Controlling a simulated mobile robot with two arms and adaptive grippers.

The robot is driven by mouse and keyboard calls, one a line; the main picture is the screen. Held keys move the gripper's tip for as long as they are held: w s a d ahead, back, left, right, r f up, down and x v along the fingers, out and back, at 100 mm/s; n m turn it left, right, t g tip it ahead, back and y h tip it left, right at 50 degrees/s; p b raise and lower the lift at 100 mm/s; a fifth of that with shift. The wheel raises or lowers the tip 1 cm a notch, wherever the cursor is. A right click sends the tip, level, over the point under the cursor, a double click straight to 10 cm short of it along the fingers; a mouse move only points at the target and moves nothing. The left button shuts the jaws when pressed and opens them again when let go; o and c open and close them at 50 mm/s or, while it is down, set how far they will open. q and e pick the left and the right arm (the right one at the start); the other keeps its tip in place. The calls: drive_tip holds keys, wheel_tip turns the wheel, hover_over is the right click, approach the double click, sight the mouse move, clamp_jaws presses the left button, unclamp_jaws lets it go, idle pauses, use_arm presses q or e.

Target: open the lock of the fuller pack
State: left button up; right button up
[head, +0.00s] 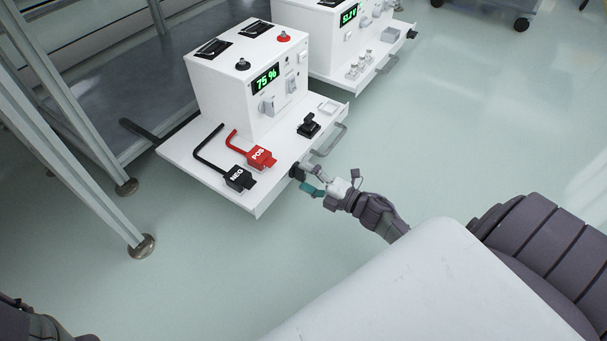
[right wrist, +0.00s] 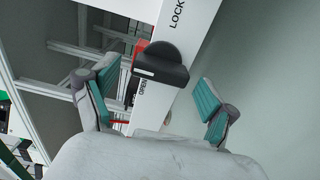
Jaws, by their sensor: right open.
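The near white pack (head: 232,92) shows "75 %" on its green display and stands on a white tray (head: 205,178). My left gripper is out of view.
A black NEG plug (head: 238,178) and a red POS plug (head: 260,157) with cables lie on the tray. A black switch (head: 309,126) and a grey handle (head: 330,140) are near its front edge. Metal frame posts (head: 75,150) stand left.

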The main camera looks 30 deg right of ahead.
drive_tip(key=v, duration=1.1)
drive_tip(key=shift+s, duration=0.1)
